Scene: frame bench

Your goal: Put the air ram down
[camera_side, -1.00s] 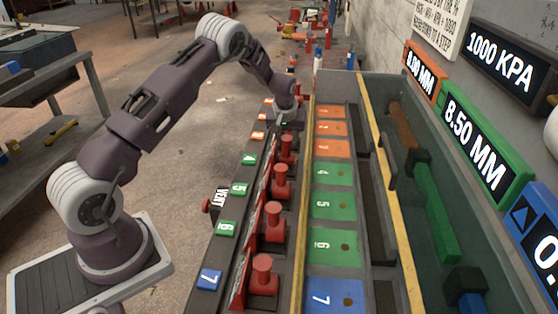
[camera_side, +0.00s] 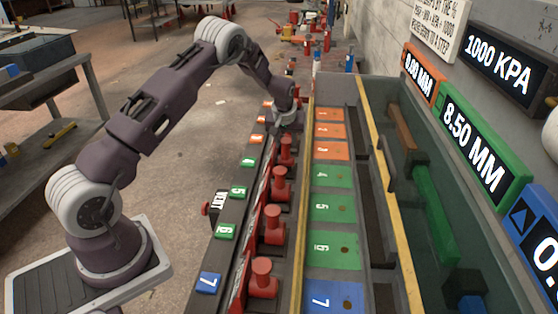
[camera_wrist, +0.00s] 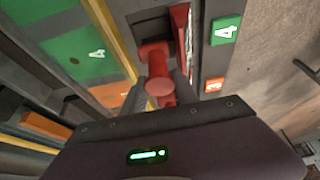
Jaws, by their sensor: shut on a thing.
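My gripper (camera_wrist: 157,92) is shut on a red air ram (camera_wrist: 160,86), whose round red end shows between the two dark fingers in the wrist view. In the side view my gripper (camera_side: 288,121) is low over the far part of the dark rail, and the held ram is mostly hidden there. I cannot tell whether its underside touches the rail. Other red rams stand upright in the rail towards the camera, with one (camera_side: 281,183) near green tag 5 and another (camera_side: 263,276) near blue tag 7.
Numbered orange, green and blue plates (camera_side: 333,207) lie right of the rail, past a yellow strip. A trough with coloured bars (camera_side: 434,210) and wall displays (camera_side: 484,145) stand farther right. A grey workbench (camera_side: 50,150) is at left. Floor between is mostly clear.

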